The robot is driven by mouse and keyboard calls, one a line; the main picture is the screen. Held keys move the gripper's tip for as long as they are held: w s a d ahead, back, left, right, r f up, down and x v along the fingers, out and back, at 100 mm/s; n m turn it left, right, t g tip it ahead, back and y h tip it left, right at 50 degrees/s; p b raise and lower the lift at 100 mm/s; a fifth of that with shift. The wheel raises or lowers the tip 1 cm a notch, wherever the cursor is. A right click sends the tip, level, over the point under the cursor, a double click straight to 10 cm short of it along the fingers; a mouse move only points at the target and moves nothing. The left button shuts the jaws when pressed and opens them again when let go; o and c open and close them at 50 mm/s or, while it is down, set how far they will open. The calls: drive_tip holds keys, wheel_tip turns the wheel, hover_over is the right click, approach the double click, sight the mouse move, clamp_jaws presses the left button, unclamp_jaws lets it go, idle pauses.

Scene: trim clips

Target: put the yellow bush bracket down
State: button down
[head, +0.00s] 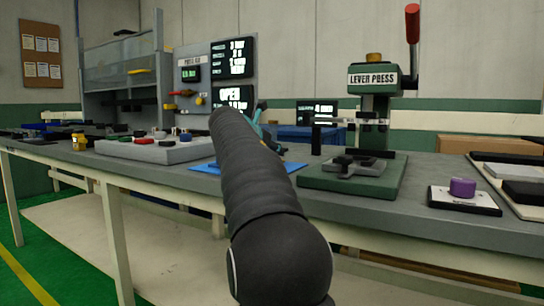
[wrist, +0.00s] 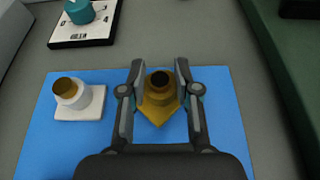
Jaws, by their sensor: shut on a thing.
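The yellow bush bracket (wrist: 159,111) has a diamond-shaped yellow base and a round boss with a dark hole. It shows in the wrist view, between the two fingers of my gripper (wrist: 159,84). The fingers are shut on its boss from left and right. The bracket is over the blue mat (wrist: 215,140); I cannot tell whether its base touches the mat. The blue mat also shows in the head view (head: 204,167), partly behind my dark arm. The bracket is hidden in the head view.
A white bracket with a brass bush (wrist: 80,101) stands on the mat, left of my gripper. A teal part (wrist: 80,11) sits on a plate beyond the mat. The green lever press (head: 374,118) stands to the right. The mat's right side is clear.

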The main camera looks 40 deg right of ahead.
drive_tip(key=shift+f, duration=0.2)
drive_tip(key=c, duration=0.8)
unclamp_jaws()
drive_tip(key=shift+c, duration=0.2)
drive_tip(key=shift+r, duration=0.1)
drive_tip(key=shift+r, duration=0.2)
drive_tip(key=p+v, duration=0.1)
drive_tip(key=v, duration=1.1)
drive_tip(key=shift+s+f, duration=0.1)
